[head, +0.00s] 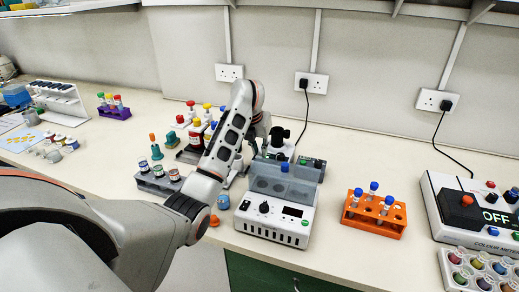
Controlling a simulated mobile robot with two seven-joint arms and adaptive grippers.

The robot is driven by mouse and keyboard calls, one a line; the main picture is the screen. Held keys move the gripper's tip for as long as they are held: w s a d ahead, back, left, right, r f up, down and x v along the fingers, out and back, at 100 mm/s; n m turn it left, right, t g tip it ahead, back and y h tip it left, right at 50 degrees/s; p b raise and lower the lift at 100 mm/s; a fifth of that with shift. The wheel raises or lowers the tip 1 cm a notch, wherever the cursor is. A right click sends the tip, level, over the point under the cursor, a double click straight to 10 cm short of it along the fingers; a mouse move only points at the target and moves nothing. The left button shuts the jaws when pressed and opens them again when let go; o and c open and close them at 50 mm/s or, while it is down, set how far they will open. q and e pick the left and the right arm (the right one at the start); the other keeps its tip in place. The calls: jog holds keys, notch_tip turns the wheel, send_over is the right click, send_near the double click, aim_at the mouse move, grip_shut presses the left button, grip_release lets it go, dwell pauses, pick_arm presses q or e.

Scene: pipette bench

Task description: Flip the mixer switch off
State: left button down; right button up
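A small device with a black round top and a pale body (280,151), which looks like the mixer, stands at the back of the bench behind a white block unit. Its lower part is hidden by that unit, and I cannot make out its switch or the switch's position. My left gripper (258,148) is at the end of my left arm, pointing down just left of the black top. Its fingers are dark and small, partly hidden by my arm; I cannot tell whether they touch the device or are open. My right gripper is out of view.
The white block unit (273,226) has a knob, a display and a raised grey lid. An orange rack (375,222) with blue-capped tubes stands to its right. A colour meter (485,209) reading OFF is far right. Bottles (196,135) crowd behind my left arm.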

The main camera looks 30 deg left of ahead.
pick_arm(q)
jog(key=shift+w+g, duration=0.2)
jog(key=shift+g, duration=0.3)
jog(key=shift+w+a+g+h, duration=0.15)
jog(key=shift+g+h, duration=0.15)
jog(key=shift+g, duration=0.4)
jog(key=c, duration=2)
grip_release()
jog(key=shift+o, duration=0.2)
notch_tip(320, 180, up, 12)
jog(key=s, duration=0.1)
jog(key=shift+s+d, duration=0.2)
jog(key=shift+s, duration=0.05)
